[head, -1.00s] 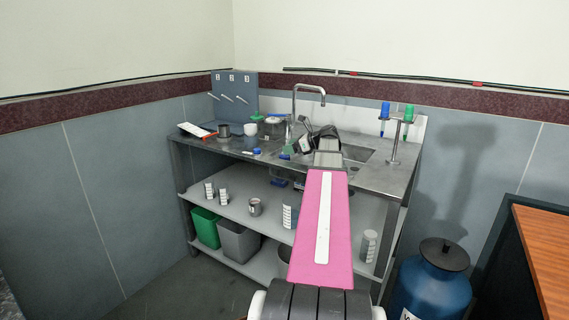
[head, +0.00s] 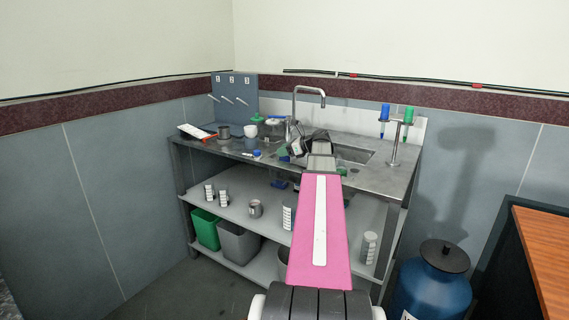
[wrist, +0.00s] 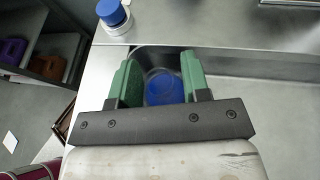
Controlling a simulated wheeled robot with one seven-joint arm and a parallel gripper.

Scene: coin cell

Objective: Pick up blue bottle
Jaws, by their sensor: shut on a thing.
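In the wrist view, my gripper (wrist: 162,85) has its two green fingers on either side of a round blue thing with a clear, see-through upper part, which I take as the blue bottle (wrist: 165,90). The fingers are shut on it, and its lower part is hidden. In the head view, my gripper (head: 291,150) is over the steel counter just left of the sink, largely hidden by my own arm; the held bottle cannot be made out there. A second, white thing with a blue cap (wrist: 112,14) stands apart, beyond the left finger.
The steel counter (head: 215,148) carries a grey mug (head: 223,132), a white cup (head: 250,129) and a numbered tool board (head: 235,98). The faucet (head: 294,105) rises behind my gripper. A pipette stand (head: 395,145) stands right of the sink (head: 352,153). Shelves below hold cans and bins.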

